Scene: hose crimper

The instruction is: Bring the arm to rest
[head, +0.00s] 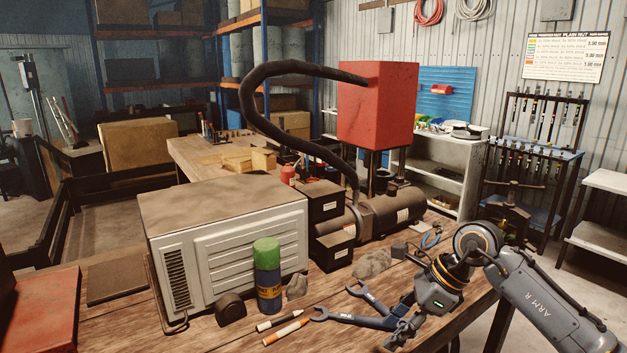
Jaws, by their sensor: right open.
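My right arm (548,298), marked "ARM R", reaches in from the lower right over the front edge of the workbench. Its gripper (393,333) points down and left, low over the bench top, and is open. I see nothing held in it. Grey wrenches (345,318) lie just left of the fingers and partly overlap them in the view; I cannot tell whether they touch. The hose crimper, with a red box (377,105), a thick black hose (258,115) and a dark motor body (397,208), stands behind. My left gripper is out of view.
A white metal-cased unit (250,250) stands on the wooden bench (220,342). In front are a green-capped spray can (268,277), markers (286,332) and a dark block (230,308). Grey rag-like lumps (371,264) and blue-handled pliers (430,240) lie near the arm. Open floor shows right.

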